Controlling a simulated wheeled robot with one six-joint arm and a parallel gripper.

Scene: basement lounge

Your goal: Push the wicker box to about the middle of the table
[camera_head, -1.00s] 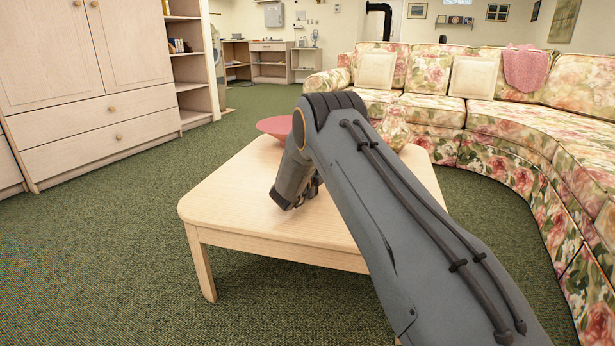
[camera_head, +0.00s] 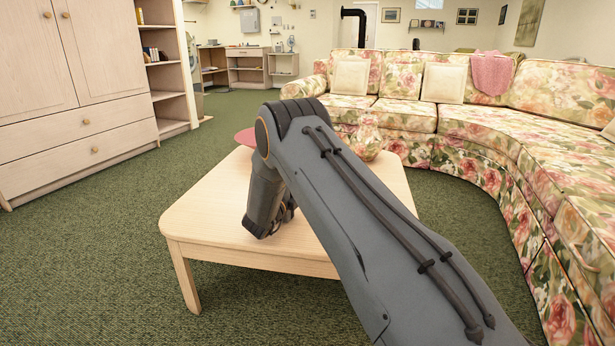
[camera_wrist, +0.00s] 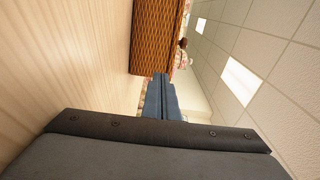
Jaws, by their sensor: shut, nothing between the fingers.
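The wicker box (camera_wrist: 158,36), woven orange-brown, stands on the light wooden table (camera_head: 200,215). It shows at the top of the wrist view, which is turned on its side; in the head view my arm hides it. My gripper (camera_wrist: 160,78) is shut and empty, with its blue-grey fingertips close to the near end of the box. I cannot tell whether they touch it. In the head view the gripper is low over the table and mostly hidden behind my arm.
A red bowl (camera_head: 245,136) sits at the table's far left, partly behind my arm. A floral vase (camera_head: 367,142) stands at the far right. A curved floral sofa (camera_head: 480,135) lies behind and right; a wooden cabinet (camera_head: 80,130) stands left. The table's front left is bare.

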